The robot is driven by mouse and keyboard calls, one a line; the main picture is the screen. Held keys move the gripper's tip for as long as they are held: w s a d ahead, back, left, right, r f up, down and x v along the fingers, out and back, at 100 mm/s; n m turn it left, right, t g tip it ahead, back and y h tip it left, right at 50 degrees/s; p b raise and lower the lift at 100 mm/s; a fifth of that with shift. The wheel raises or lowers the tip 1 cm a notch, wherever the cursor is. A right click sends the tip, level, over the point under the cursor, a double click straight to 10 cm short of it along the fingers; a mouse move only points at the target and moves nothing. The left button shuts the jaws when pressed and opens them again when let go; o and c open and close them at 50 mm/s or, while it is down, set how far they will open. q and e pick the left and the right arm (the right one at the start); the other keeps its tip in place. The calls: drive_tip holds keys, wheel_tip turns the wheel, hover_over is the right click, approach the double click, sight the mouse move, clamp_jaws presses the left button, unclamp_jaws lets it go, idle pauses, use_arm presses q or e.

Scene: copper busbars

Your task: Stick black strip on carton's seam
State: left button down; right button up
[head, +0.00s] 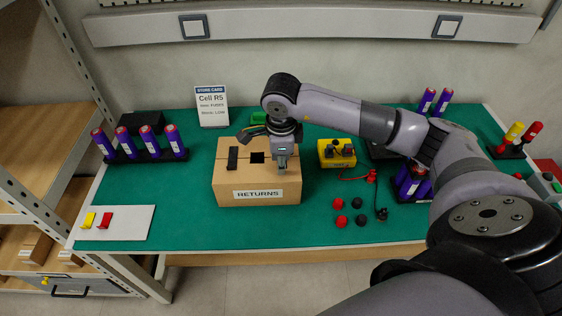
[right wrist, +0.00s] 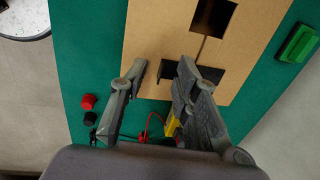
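The brown carton (head: 225,182), labelled RETURNS, stands on the green mat. Its top has a square dark opening (head: 257,157), also in the right wrist view (right wrist: 213,16). A thin seam (right wrist: 200,50) runs from the opening toward the carton's right end. One black strip (head: 232,158) lies on the left part of the top. Another black strip (right wrist: 209,73) lies across the seam's right part, partly hidden by my fingers. My right gripper (head: 282,166) is over that end, its fingers (right wrist: 160,68) apart and pointing at the strip; contact is unclear. My left gripper is out of view.
A yellow box (head: 337,153) with leads stands right of the carton, near red and black caps (head: 350,211). A green block (head: 258,118) is behind it. Purple cells (head: 140,143) stand at the left, with a white plate (head: 125,222) in front. The front mat is mostly clear.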

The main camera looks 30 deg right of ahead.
wheel_tip(320, 180, up, 11)
drive_tip(key=s, duration=0.1)
drive_tip(key=shift+s+a, duration=0.15)
drive_tip(key=shift+a, duration=0.25)
